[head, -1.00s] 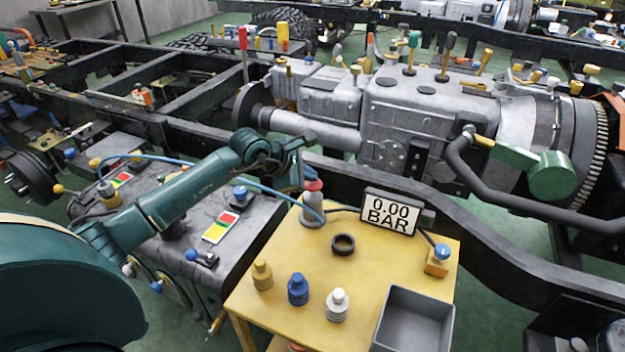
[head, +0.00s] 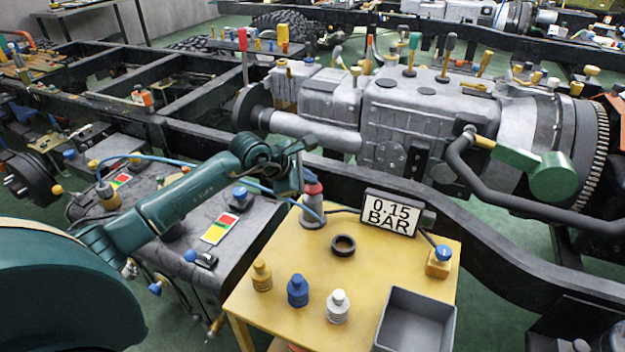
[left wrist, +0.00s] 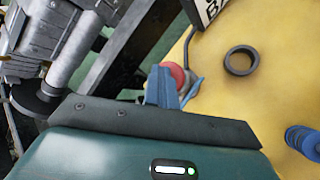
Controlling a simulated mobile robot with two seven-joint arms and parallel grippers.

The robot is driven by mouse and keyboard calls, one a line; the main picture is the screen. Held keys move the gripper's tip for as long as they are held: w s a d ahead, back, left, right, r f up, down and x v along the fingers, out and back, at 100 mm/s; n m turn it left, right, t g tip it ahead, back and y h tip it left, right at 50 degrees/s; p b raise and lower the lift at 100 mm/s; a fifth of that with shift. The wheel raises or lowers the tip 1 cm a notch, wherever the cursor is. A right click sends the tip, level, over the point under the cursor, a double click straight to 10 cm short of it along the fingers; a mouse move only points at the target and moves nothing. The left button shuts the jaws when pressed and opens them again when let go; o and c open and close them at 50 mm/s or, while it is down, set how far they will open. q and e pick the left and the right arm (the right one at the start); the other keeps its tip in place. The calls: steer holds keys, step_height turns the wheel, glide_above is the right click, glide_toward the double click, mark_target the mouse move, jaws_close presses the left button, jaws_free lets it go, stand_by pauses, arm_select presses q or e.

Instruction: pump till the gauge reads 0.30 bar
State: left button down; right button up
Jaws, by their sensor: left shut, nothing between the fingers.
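The gauge (head: 389,213) stands at the back of the yellow table and reads 0.15 BAR. The pump (head: 313,208) is a grey body with a red top, left of the gauge; its red top also shows in the left wrist view (left wrist: 176,76). My left gripper (head: 299,188) is shut and empty, pointing down over the pump's red top. In the left wrist view its blue fingers (left wrist: 165,88) overlap the red top; I cannot tell whether they touch it. My right gripper is not in view.
On the yellow table (head: 388,265) are a black ring (head: 343,245), yellow (head: 262,275), blue (head: 298,290) and white (head: 337,306) stepped plugs, a grey bin (head: 414,322) and a blue-knobbed valve (head: 441,258). A dark chassis rail (head: 470,225) runs close behind.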

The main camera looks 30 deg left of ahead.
mark_target(308, 188)
arm_select(q)
steer(key=shift+r+p, duration=0.8)
steer(key=shift+r, duration=0.65)
step_height(308, 188, up, 5)
steer(key=p, duration=0.3)
stand_by(0.5)
